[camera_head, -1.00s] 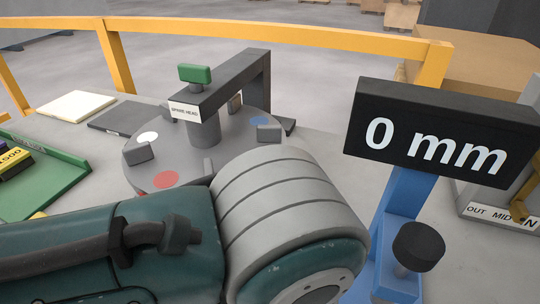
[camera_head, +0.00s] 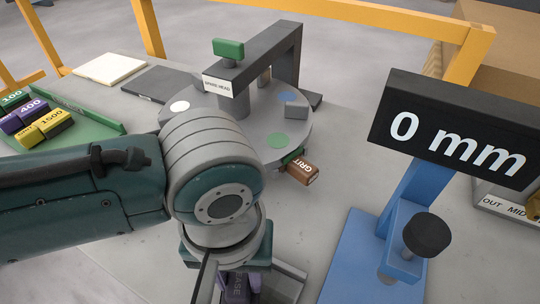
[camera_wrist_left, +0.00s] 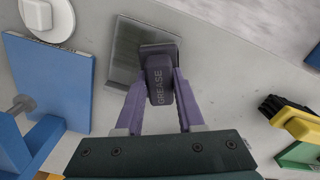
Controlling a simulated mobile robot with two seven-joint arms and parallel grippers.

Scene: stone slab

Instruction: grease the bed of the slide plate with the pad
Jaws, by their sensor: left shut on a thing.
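My left gripper (camera_wrist_left: 160,88) is shut on a dark grey pad (camera_wrist_left: 160,72) marked GREASE, with one purple finger on each side of it. The pad is over the near part of a flat grey metal slide plate (camera_wrist_left: 126,50) in the left wrist view. I cannot tell whether the pad touches the plate. In the head view the pad (camera_head: 238,288) shows at the bottom edge, below my left wrist, and a strip of the slide plate (camera_head: 290,284) shows to its right. My wrist and arm hide much of the plate there. My right gripper is not in view.
A blue stand (camera_head: 372,265) with a black display (camera_head: 455,135) reading "0 mm" stands at the right. A round turntable (camera_head: 300,128) with a bracket is behind my wrist, a brown GRIT block (camera_head: 303,171) at its edge. A green tray (camera_head: 95,135) with several blocks is at the left.

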